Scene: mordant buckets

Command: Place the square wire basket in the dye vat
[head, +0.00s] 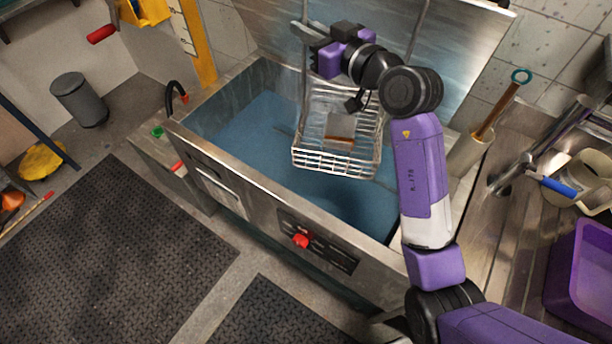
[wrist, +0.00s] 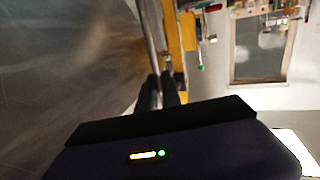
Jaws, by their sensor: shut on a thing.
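The square wire basket (head: 335,158) hangs over the blue liquid of the dye vat (head: 255,150) in the head view. It has a tall upright handle rod (head: 305,38) at its left back side, and a small brown and pale item shows inside or through its mesh. My gripper (head: 318,42) is shut on the basket's handle near its upper part. In the wrist view, my dark fingertips (wrist: 162,92) close around a thin grey rod. The basket's lower edge appears above the liquid; I cannot tell whether its base touches it.
The vat's raised steel lid (head: 450,50) stands behind the basket. The vat's front rim carries a red knob (head: 301,241). A wooden-handled tool (head: 500,105) stands in a holder at right. A purple tub (head: 585,270) sits on the right counter. Dark mats (head: 100,250) cover the floor.

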